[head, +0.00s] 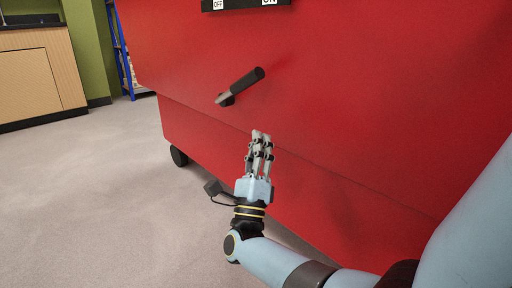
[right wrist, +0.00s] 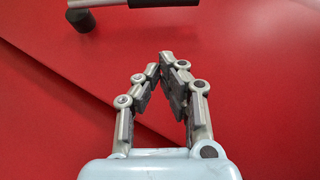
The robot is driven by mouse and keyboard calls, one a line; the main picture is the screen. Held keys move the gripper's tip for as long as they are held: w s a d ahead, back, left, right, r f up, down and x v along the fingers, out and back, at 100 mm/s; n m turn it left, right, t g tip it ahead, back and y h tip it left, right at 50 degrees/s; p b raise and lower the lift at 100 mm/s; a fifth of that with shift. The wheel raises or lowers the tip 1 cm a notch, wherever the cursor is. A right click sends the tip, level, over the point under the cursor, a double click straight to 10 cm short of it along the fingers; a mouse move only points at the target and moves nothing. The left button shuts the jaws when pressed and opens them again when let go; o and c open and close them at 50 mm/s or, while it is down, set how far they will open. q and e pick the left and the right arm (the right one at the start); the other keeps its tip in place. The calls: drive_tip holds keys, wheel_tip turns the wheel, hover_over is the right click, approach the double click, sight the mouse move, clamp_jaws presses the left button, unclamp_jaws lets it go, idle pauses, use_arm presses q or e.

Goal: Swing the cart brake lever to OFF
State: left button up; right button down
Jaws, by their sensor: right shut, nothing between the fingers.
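The brake lever (head: 240,86) sticks out from the red cart (head: 350,110) in the head view. It has a grey shaft and a black grip that points up and to the right. A plate (head: 245,4) above it carries an OFF label on the left and an ON label on the right, cut by the frame's top. My right gripper (head: 261,135) is shut and empty, just below the lever and apart from it. In the right wrist view the shut fingers (right wrist: 163,62) point toward the red panel, and part of the lever (right wrist: 105,6) shows at the top.
The cart stands on wheels, one of them (head: 179,156) at its lower left. Open grey floor (head: 90,190) lies to the left. A wooden cabinet (head: 35,75) and a blue shelf rack (head: 122,50) stand at the back left.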

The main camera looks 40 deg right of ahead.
sight(240, 88)
drive_tip(key=w+d+r, duration=0.2)
drive_tip(key=w+r, duration=0.2)
drive_tip(key=r, duration=0.3)
drive_tip(key=shift+w+r, duration=0.3)
